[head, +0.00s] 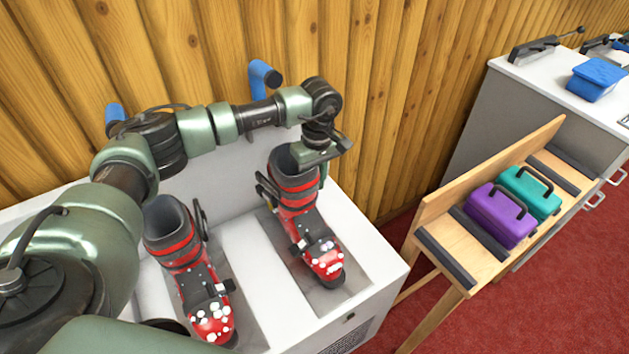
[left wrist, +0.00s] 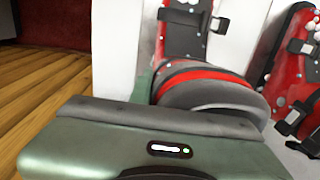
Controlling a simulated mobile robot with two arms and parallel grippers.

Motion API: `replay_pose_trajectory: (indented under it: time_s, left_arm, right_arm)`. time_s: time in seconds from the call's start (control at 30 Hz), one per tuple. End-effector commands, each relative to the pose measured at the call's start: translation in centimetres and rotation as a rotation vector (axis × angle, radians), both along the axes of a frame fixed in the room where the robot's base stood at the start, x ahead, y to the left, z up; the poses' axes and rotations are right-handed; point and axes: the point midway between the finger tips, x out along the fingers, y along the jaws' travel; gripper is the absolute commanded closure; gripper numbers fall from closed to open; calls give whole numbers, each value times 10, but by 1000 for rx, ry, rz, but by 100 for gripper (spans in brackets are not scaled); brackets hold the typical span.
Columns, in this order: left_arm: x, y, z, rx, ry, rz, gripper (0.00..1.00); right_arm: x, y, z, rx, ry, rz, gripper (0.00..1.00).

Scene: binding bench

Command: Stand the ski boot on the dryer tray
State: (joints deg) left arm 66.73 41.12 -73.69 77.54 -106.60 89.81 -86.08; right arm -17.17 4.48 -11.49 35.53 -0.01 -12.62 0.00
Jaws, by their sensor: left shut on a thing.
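A red and black ski boot (head: 293,190) stands upright at the right of the white dryer tray (head: 262,270), its toe pointing to the front. White bits dot its toe. My left gripper (head: 322,160) is shut on this boot at its upper cuff. The boot's cuff also shows in the left wrist view (left wrist: 200,85), just past my left gripper (left wrist: 165,125). A second, similar red boot (head: 185,255) stands on the tray to the left. I cannot tell whether the held boot's sole fully touches the tray. My right gripper is not in view.
Blue posts (head: 264,76) rise behind the tray. A wooden bench (head: 462,262) to the right holds a purple case (head: 500,215) and a teal case (head: 530,192). A white-topped cabinet (head: 545,75) with a blue bin (head: 597,78) stands beyond. Red carpet (head: 560,300) is clear.

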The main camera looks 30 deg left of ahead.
Motion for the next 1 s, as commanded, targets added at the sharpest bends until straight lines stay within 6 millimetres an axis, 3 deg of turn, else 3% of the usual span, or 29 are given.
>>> replay_pose_trajectory:
  time_s: [0.47, 0.5, 0.57, 0.87, 1.0]
  left_arm:
    - [1, 0, -5, -1, -3, 0, 100]
    - [1, 0, -4, -1, -3, 0, 71]
    - [1, 0, -4, -1, -3, 0, 57]
    - [-1, 0, -7, 1, 3, 0, 57]
    - [-1, 0, 3, 0, 2, 0, 57]
  right_arm:
    - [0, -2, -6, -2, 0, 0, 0]
    - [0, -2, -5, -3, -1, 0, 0]
    - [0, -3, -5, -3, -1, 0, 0]
    - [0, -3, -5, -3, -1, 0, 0]
    - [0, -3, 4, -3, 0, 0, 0]
